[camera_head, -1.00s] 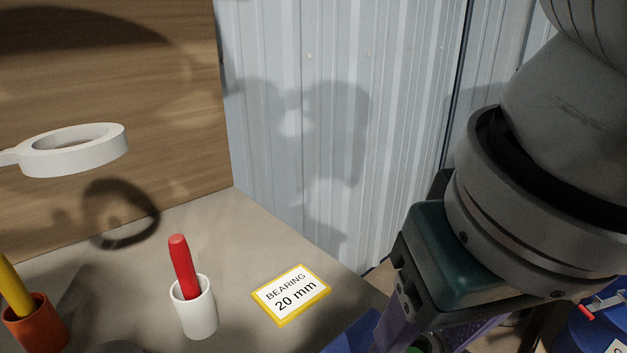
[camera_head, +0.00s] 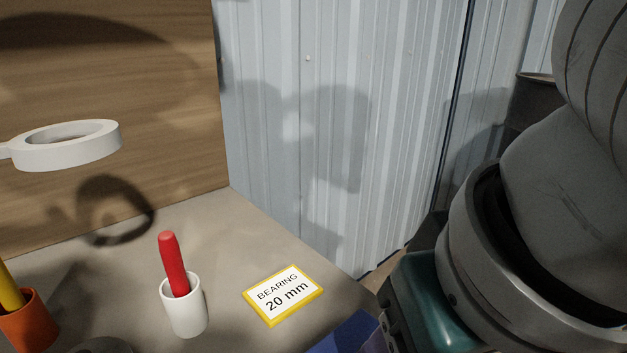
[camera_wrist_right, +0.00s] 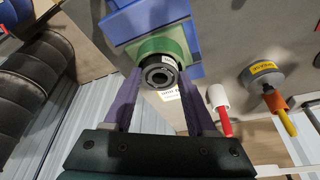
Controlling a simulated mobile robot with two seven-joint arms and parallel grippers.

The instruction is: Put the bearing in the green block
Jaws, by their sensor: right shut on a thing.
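In the right wrist view, my right gripper (camera_wrist_right: 161,84) has its two purple fingers shut on the bearing (camera_wrist_right: 158,77), a dark ring with a bright metal rim. The green block (camera_wrist_right: 150,40) is directly beyond the bearing, set in a blue fixture (camera_wrist_right: 185,28). The bearing overlaps the block's near face; I cannot tell whether it is touching, partly inside or just in front. In the head view the bearing, green block and right fingertips are out of sight; only my right wrist shows at lower right. My left gripper is in neither view.
A sign reading "BEARING 20 mm" (camera_head: 283,294) lies on the grey bench. Nearby stand a white cup (camera_head: 184,310) with a red-handled tool and an orange cup (camera_head: 30,325) with a yellow one. A white ring (camera_head: 66,147) projects from the wooden board. A blue corner (camera_head: 345,335) shows at the bottom edge.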

